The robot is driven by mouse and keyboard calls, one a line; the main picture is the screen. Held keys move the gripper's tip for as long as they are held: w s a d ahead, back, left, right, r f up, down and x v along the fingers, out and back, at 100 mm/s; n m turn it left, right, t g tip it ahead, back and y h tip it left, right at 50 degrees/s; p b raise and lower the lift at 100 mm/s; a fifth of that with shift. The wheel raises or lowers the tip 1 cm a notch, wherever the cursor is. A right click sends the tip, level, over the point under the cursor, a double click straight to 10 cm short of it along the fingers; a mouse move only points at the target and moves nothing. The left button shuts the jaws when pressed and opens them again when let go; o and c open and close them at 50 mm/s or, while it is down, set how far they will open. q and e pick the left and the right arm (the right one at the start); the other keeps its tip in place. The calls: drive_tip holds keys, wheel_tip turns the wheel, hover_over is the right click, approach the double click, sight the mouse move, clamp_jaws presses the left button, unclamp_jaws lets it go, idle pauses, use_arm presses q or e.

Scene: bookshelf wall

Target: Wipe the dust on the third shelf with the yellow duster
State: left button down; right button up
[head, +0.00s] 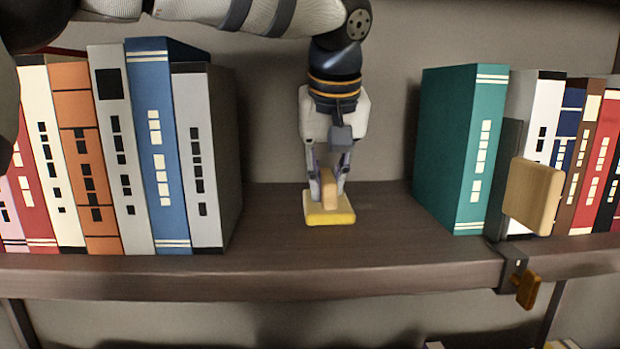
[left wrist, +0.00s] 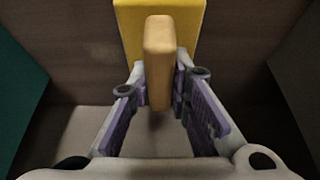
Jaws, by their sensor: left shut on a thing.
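The yellow duster (head: 330,214) has a flat yellow pad and an upright tan handle (head: 328,188). It is on the brown shelf (head: 275,240), in the gap between two groups of books. My left gripper (head: 328,180) comes down from above and is shut on the handle. In the left wrist view the handle (left wrist: 158,62) is between the fingers, with the yellow pad (left wrist: 190,22) beyond it. The pad appears to rest on the shelf board. I see no clear dust on the bare board. My right gripper is not in view.
A blue book (head: 158,150) and a grey book (head: 203,160) edge the gap at left, and a teal book (head: 470,150) edges it at right. A clamp (head: 512,268) with wooden blocks (head: 534,195) sticks out from the shelf's front edge. The board between the books is clear.

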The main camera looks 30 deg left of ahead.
use_arm(q)
drive_tip(key=shift+w+d, duration=0.45)
drive_tip(key=shift+d, duration=0.25)
drive_tip(key=shift+w+d, duration=0.4)
drive_tip(key=shift+d, duration=0.35)
drive_tip(key=shift+w+d, duration=0.45)
drive_tip(key=shift+d, duration=0.25)
drive_tip(key=shift+w+d+b, duration=0.2)
drive_tip(key=shift+w+d, duration=0.3)
drive_tip(key=shift+d, duration=0.25)
drive_tip(key=shift+w+d+b, duration=0.15)
drive_tip(key=shift+w+d, duration=0.3)
drive_tip(key=shift+d, duration=0.25)
drive_tip(key=shift+w+d+f+b, duration=0.1)
drive_tip(key=shift+w+d+b, duration=0.1)
drive_tip(key=shift+w+d, duration=0.4)
drive_tip(key=shift+w+d+f+b, duration=0.15)
drive_tip(key=shift+w+d, duration=0.1)
drive_tip(key=shift+d, duration=0.5)
drive_tip(key=shift+r, duration=0.3)
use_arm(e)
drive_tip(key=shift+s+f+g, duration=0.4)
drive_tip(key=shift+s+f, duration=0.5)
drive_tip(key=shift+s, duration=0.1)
use_arm(q)
wheel_tip(320, 180, up, 2)
drive_tip(key=shift+d+r, duration=0.1)
drive_tip(key=shift+r, duration=0.45)
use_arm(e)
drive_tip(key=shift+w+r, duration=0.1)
